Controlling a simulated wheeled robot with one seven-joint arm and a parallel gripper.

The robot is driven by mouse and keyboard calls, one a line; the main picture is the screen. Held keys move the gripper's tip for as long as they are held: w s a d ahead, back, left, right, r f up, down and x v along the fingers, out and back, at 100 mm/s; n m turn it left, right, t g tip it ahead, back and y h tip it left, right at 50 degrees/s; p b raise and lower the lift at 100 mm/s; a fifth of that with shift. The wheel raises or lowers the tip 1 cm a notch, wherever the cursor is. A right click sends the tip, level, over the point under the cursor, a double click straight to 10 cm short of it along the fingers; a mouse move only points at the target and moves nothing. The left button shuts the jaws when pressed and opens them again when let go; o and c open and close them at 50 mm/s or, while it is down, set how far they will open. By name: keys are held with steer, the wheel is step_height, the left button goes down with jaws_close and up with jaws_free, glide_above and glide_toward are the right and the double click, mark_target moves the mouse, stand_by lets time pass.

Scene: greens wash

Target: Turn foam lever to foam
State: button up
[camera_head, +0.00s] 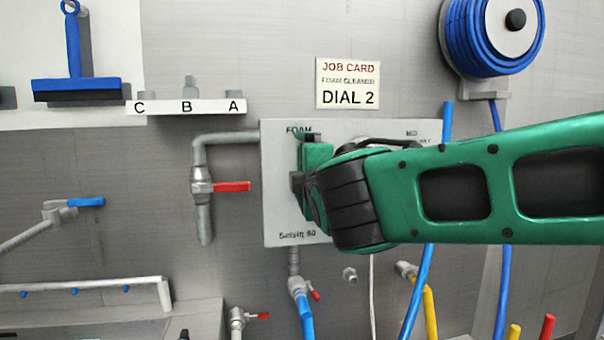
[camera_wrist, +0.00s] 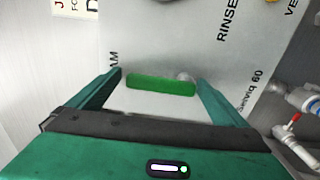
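The green lever (camera_wrist: 160,85) shows in the wrist view as a bar in front of the pale panel, near the partly cut "FOAM" lettering. My gripper (camera_wrist: 160,77) is open, with one teal finger beyond each end of the bar. Small gaps seem to show between the fingers and the bar; I cannot tell whether they touch. In the head view my gripper (camera_head: 303,168) is at the left part of the panel (camera_head: 278,215), just below the "FOAM" label. There my gripper and arm hide the lever and much of the panel.
A pipe valve with a red handle (camera_head: 232,187) is just left of the panel. A blue hose (camera_head: 306,318) hangs below it, and another blue hose (camera_head: 421,280) runs at the right, behind my arm. A job card (camera_head: 348,83) reading "DIAL 2" is above the panel.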

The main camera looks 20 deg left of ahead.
steer(key=shift+w+f, duration=0.1)
steer(key=v, duration=1)
steer(key=shift+s+d, duration=0.25)
steer(key=shift+d, duration=0.05)
